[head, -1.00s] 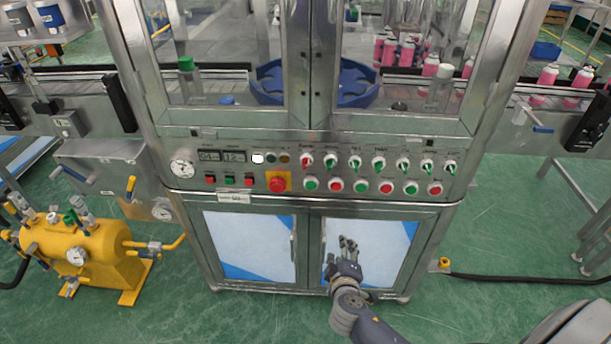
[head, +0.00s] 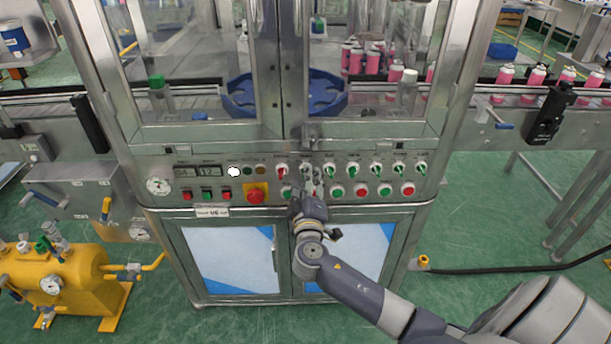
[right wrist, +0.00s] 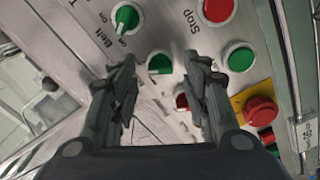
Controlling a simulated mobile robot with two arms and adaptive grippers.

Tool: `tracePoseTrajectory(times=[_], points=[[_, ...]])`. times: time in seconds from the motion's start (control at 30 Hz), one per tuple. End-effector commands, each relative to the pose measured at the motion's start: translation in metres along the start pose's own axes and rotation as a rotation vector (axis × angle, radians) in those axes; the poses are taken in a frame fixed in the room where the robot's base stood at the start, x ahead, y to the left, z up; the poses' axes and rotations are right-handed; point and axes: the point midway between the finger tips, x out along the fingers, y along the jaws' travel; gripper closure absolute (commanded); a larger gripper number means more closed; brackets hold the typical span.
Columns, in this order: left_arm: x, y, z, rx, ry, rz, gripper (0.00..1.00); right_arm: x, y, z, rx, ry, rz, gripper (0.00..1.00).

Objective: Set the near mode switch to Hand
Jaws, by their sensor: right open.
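A row of rotary switches runs along the upper control panel (head: 222,200). I cannot tell which is the near mode switch. The leftmost switch (head: 281,170) has a red handle; the others are green. My right gripper (head: 312,172) is open at the panel, over the second switch from the left and partly hiding it. In the right wrist view this green-handled switch (right wrist: 159,64) appears between the open fingers. The red switch (right wrist: 181,102) is partly behind the right finger, and another green switch (right wrist: 126,18) by a "Belt" label is at the top. Contact cannot be told. My left gripper is out of view.
Below the switches are green and red push buttons, including a red one (right wrist: 218,9) marked Stop. A red emergency stop (head: 255,194) on a yellow plate lies left of my gripper. Glass doors with metal frames rise above the panel. A yellow tank (head: 60,275) stands lower left.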

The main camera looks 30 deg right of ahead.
Motion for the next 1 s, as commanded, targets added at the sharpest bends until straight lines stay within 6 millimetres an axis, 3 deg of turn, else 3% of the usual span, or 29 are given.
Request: tracePoseTrajectory(times=[0.2,0.5,0.57,0.7,1.0], points=[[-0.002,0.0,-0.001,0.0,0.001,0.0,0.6,0.018,-0.001,0.0,0.0,0.001,-0.002,0.57],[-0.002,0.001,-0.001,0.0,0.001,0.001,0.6,0.02,-0.001,0.0,0.0,0.001,-0.002,0.57],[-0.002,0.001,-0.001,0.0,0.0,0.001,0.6,0.02,-0.001,0.0,0.0,0.001,-0.002,0.66],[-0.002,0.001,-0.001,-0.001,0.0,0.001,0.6,0.02,-0.001,0.0,0.0,0.0,-0.002,0.97],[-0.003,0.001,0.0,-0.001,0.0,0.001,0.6,0.02,-0.001,0.0,-0.01,0.0,-0.002,1.0]])
